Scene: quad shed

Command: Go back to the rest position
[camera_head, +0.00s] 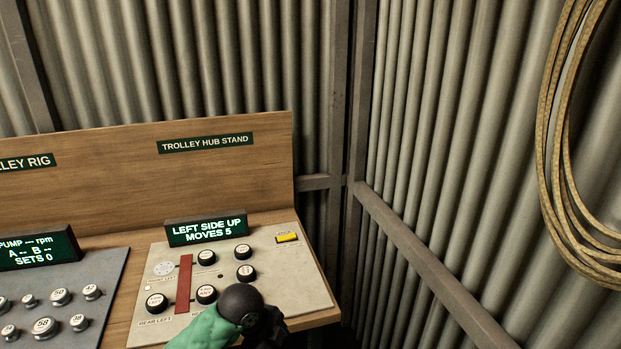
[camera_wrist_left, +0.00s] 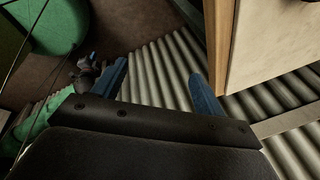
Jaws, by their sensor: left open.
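My left gripper (camera_wrist_left: 163,88) is open in the left wrist view, its two blue fingers apart with nothing between them. Ribbed metal wall shows behind the fingers. In the head view a green and black part of my arm is at the bottom centre, in front of the hub stand panel's (camera_head: 312,285) lower edge; no fingers show there. A small dark part with a blue tip, at the upper left of the left wrist view, may be my right gripper; its jaws are too small to judge.
The wooden bench has a backboard (camera_head: 100,190) and a display (camera_head: 206,230) reading LEFT SIDE UP, MOVES 5. The panel carries several black knobs, a red bar (camera_head: 184,284) and a yellow switch (camera_head: 287,238). A grey panel (camera_head: 100,270) stands left. Coiled rope (camera_head: 553,130) hangs right.

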